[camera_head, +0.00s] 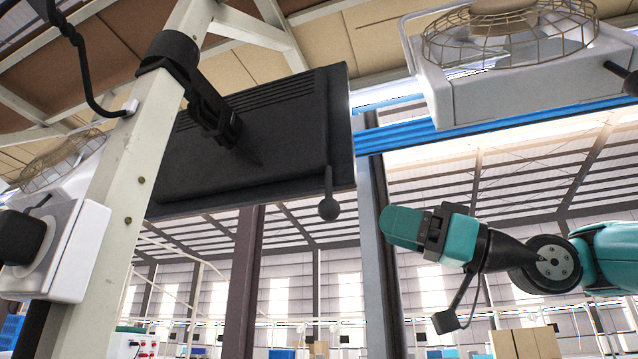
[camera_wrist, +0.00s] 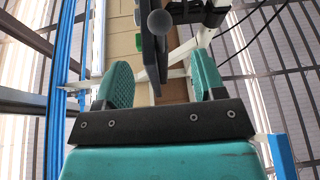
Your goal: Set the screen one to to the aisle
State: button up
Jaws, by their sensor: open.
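The screen (camera_head: 262,140) is a black flat monitor seen from behind in the head view, hung by a black bracket (camera_head: 208,108) on a pale post. A black rod with a ball end (camera_head: 329,207) hangs at its lower right edge. My teal gripper (camera_head: 388,226) is right of the screen and a little lower, apart from the ball in this view. In the wrist view my gripper (camera_wrist: 162,82) is open and empty. The screen (camera_wrist: 150,50) shows nearly edge-on between the fingers, with the ball (camera_wrist: 160,22) above. The screen's front is hidden.
The pale post (camera_head: 128,165) stands left, with a white box (camera_head: 55,250) on it. A caged fan unit (camera_head: 510,55) hangs at upper right beside a blue beam (camera_head: 480,124). Cardboard boxes (camera_head: 527,343) are low at the right. Open air surrounds my gripper.

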aim_at(332, 210)
jog(key=p+x, duration=0.5)
jog(key=x, duration=0.6)
jog(key=shift+a+r+p, duration=0.2)
jog(key=shift+r+p, duration=0.05)
jog(key=shift+p, duration=0.1)
jog(key=shift+w+a, duration=0.2)
jog(key=shift+a, duration=0.2)
grip_shut()
jog(key=shift+s, duration=0.15)
